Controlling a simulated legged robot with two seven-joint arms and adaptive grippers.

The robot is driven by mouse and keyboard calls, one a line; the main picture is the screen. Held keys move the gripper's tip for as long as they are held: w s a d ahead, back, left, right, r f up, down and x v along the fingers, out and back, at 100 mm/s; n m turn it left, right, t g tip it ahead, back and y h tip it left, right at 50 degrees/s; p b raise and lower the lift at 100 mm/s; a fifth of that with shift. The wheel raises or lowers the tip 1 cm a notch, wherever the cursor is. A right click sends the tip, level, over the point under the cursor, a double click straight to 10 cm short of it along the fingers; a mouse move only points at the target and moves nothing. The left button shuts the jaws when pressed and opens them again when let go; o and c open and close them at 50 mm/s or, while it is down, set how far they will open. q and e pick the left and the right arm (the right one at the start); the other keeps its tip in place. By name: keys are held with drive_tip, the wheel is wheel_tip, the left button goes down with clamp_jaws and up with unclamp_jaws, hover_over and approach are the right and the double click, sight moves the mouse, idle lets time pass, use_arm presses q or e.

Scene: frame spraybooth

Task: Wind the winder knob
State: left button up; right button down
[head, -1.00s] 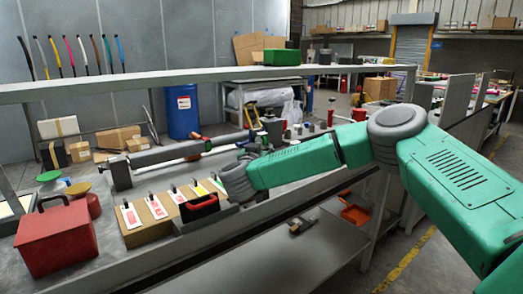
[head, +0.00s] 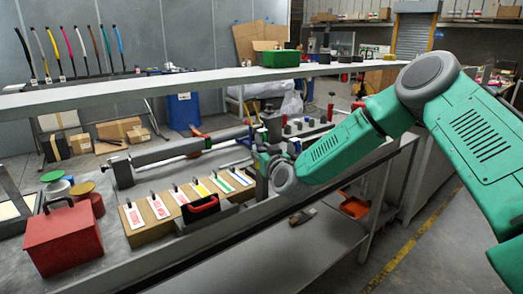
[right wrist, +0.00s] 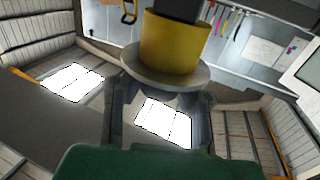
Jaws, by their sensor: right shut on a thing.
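The long grey winder (head: 165,153) lies along the bench, with a red-handled lever near its middle and a dark upright block (head: 271,122) at its right end. My right gripper (head: 262,158) is at that end, low beside the block. In the right wrist view a yellow cylinder with a round grey flange, the winder knob (right wrist: 165,72), sits between the two fingers (right wrist: 160,100). The fingers are shut on it; the exact contact is partly hidden. In the head view the knob is hard to make out behind the gripper. My left gripper is not in view.
A red toolbox (head: 63,240) stands at the bench's left. A cardboard box with coloured labelled strips (head: 147,219) and a black-and-red case (head: 201,213) sit in front of the winder. A long grey shelf (head: 130,92) crosses above the bench.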

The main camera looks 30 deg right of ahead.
drive_tip(key=n+y+b, duration=0.2)
drive_tip(key=n+y, duration=0.1)
drive_tip(key=y, duration=0.2)
drive_tip(key=shift+n+y+b, duration=0.3)
drive_tip(key=shift+n+y, duration=0.1)
drive_tip(key=n+y+b, duration=0.1)
drive_tip(key=y, duration=0.1)
drive_tip(key=shift+n+y, duration=0.3)
drive_tip(key=shift+r+n+g+y, duration=0.15)
drive_tip(key=shift+n+g+y, duration=0.35)
drive_tip(key=shift+n+y, duration=0.55)
drive_tip(key=n+g+y, duration=0.1)
drive_tip(key=y, duration=0.1)
drive_tip(key=n+g+y, duration=0.1)
drive_tip(key=y, duration=0.1)
drive_tip(key=shift+w+r, duration=0.1)
drive_tip(key=shift+n+g+y, duration=0.9)
drive_tip(key=shift+n+y, duration=0.25)
drive_tip(key=shift+n+g+y+b, duration=0.5)
drive_tip(key=shift+n+g+y, duration=0.25)
drive_tip(key=shift+g, duration=0.25)
drive_tip(key=shift+n+g+y+b, duration=0.75)
drive_tip(key=shift+n+g+b, duration=0.15)
drive_tip(key=shift+g, duration=0.3)
drive_tip(key=shift+r+n+g+y+b, duration=0.15)
drive_tip(key=shift+n+g+y+b, duration=0.15)
drive_tip(key=shift+g, duration=0.1)
